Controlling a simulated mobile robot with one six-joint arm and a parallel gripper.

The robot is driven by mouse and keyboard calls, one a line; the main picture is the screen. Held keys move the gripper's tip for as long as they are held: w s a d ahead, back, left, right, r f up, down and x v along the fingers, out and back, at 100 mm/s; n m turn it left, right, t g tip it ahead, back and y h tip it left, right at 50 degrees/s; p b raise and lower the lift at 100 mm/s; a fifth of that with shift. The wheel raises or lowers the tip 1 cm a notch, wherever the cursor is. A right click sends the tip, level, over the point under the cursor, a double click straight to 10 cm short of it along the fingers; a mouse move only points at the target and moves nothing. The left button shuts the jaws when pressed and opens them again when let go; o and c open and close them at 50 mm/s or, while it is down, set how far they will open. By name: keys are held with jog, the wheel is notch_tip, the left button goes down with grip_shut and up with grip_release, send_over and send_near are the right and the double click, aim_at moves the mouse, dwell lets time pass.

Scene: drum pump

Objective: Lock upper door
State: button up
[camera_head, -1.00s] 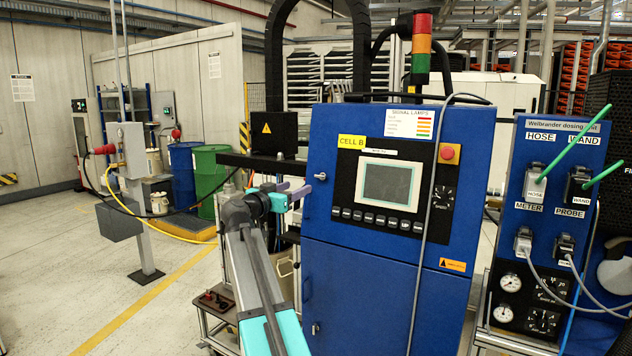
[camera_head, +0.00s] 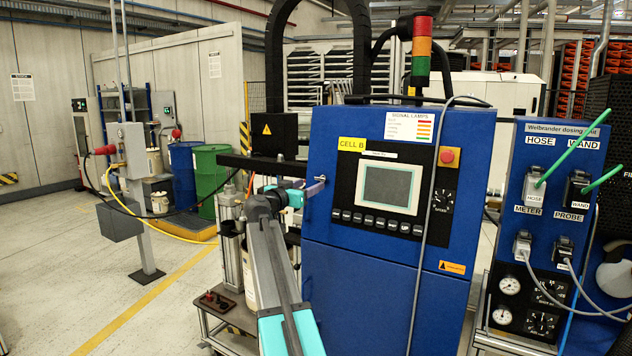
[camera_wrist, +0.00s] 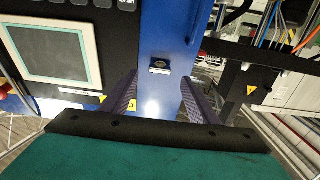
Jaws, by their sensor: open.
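The upper door (camera_head: 330,140) of the blue cabinet carries the screen panel and looks flush with the cabinet front. In the wrist view a small metal lock with a dark centre (camera_wrist: 160,67) sits on the blue door (camera_wrist: 160,100), between and beyond my fingers. My gripper (camera_head: 314,188) is at the left edge of the upper door in the head view. In the wrist view my gripper (camera_wrist: 160,98) has its two purple fingers apart, with nothing between them. Contact with the door cannot be told.
The screen (camera_head: 390,186) and red stop button (camera_head: 447,156) are on the door. A grey cable (camera_head: 428,220) hangs down its front. The dosing unit (camera_head: 548,220) stands to the right. Pump equipment (camera_head: 230,255) stands left of the cabinet; open floor lies further left.

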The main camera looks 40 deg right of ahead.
jog(key=p+x, duration=0.1)
jog(key=x, duration=0.5)
jog(key=c, duration=1.1)
jog(key=shift+o, duration=0.3)
